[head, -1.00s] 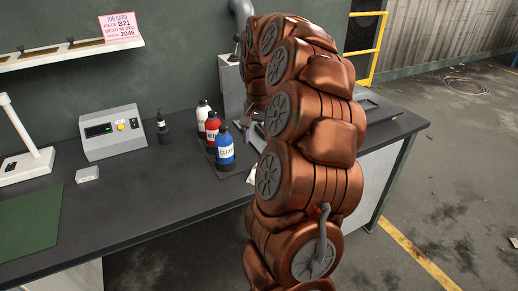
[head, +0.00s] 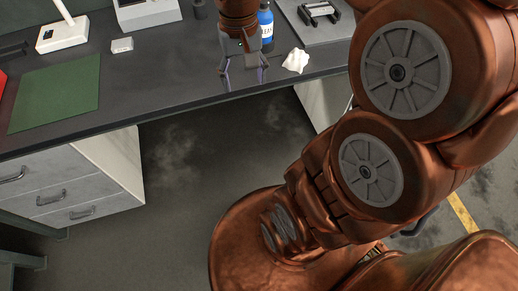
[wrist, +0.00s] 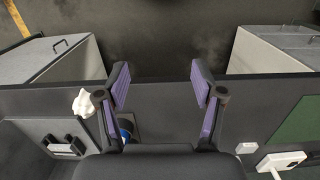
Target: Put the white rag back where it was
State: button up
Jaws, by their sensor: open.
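The white rag (head: 295,61) lies crumpled on the dark bench top near its front edge. My gripper (head: 245,77) is just left of the rag, over the bench's front edge, pointing down. It is open and empty.
A green mat (head: 57,92) lies on the left of the bench (head: 170,80). A small white block (head: 122,45) and a white stand (head: 60,36) are behind it. A grey plate with a black-handled fixture (head: 320,13) is behind the rag. Bench between mat and gripper is clear.

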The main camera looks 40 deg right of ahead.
jog(key=s+a+f+n, duration=0.2)
jog(key=s+a, duration=0.1)
jog(key=s, duration=0.4)
jog(key=s+a+f+n+g, duration=0.1)
jog(key=s+a+f+n, duration=0.1)
jog(key=s, duration=0.5)
jog(key=shift+s+a+f, duration=0.3)
jog(key=shift+a+f, duration=0.2)
jog(key=shift+a, duration=0.5)
notch_tip(320, 180, up, 4)
jog(key=p, duration=0.3)
jog(key=shift+f, duration=0.35)
